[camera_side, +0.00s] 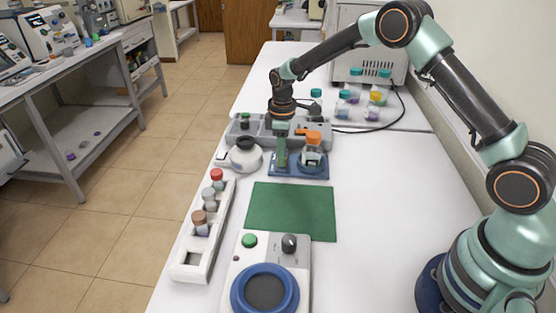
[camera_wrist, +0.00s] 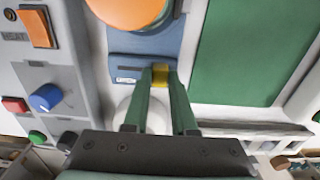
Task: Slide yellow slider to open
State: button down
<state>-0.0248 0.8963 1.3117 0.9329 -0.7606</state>
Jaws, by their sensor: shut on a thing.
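The yellow slider (camera_wrist: 157,77) is a small block at the edge of a blue device (camera_wrist: 145,45), seen in the wrist view. My gripper (camera_wrist: 161,72) has its two green fingers closed on it, one on each side. In the side view my gripper (camera_side: 281,160) points down at the left part of the blue device (camera_side: 313,171). There the slider is hidden behind the fingers or too small to tell. A jar with an orange cap (camera_side: 313,136) stands on the device just right of the fingers. The cap also shows in the wrist view (camera_wrist: 128,10).
A grey panel (camera_side: 245,131) with an orange switch (camera_wrist: 38,27) and a blue knob (camera_wrist: 46,97) is behind the device. A white round vessel (camera_side: 246,158) stands close left. A green mat (camera_side: 292,210), a vial rack (camera_side: 192,262) and a white instrument (camera_side: 266,250) lie nearer.

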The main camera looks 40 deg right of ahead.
jog(key=shift+w+d+r, duration=0.1)
jog(key=shift+w+d, duration=1.85)
jog(key=c, duration=0.7)
grip_release()
notch_tip(320, 180, up, 12)
jog(key=shift+r, duration=0.1)
